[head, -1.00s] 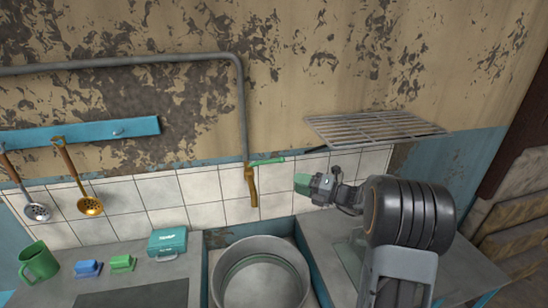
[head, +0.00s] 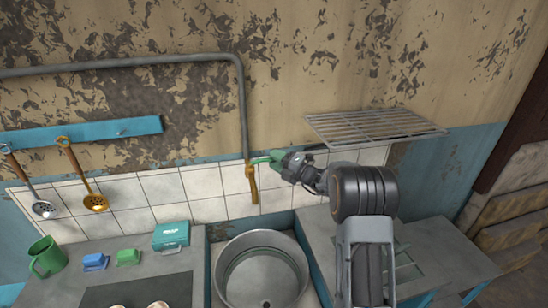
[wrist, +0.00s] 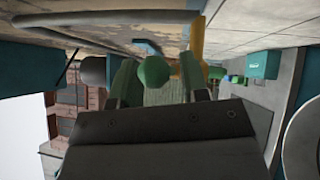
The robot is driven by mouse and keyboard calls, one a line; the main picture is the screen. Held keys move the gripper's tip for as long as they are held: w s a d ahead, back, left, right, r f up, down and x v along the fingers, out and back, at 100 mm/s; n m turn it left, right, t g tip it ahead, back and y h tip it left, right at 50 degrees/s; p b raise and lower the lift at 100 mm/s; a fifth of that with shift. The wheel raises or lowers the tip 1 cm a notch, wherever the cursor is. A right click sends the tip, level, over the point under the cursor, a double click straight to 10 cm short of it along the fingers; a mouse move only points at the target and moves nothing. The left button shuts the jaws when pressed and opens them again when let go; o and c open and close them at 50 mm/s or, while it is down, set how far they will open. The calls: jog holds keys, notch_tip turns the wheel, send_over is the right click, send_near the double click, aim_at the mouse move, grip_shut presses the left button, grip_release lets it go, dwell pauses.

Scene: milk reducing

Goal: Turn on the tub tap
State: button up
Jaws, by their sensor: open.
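The tub tap (head: 253,184) is a brass spout hanging below a grey pipe on the tiled wall. Its green handle (head: 260,160) sticks out to the right at the top of the spout. My gripper (head: 276,157) is at the right end of this handle. In the wrist view my gripper (wrist: 159,76) has its two fingers apart, with the round green handle end (wrist: 154,71) between them. The brass tap (wrist: 196,42) shows behind the right finger. Whether the fingers touch the handle I cannot tell. The round metal tub (head: 224,275) is below the spout; no water shows.
A wire rack (head: 375,125) sticks out from the wall above my arm. A teal box (head: 171,235), a green mug (head: 46,257) and blue and green blocks stand on the left counter. Ladles hang on a blue rail (head: 90,132).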

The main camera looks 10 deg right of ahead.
jog(key=shift+w+a+r, duration=0.1)
jog(key=shift+w+a, duration=0.25)
jog(key=shift+c, duration=0.2)
grip_shut()
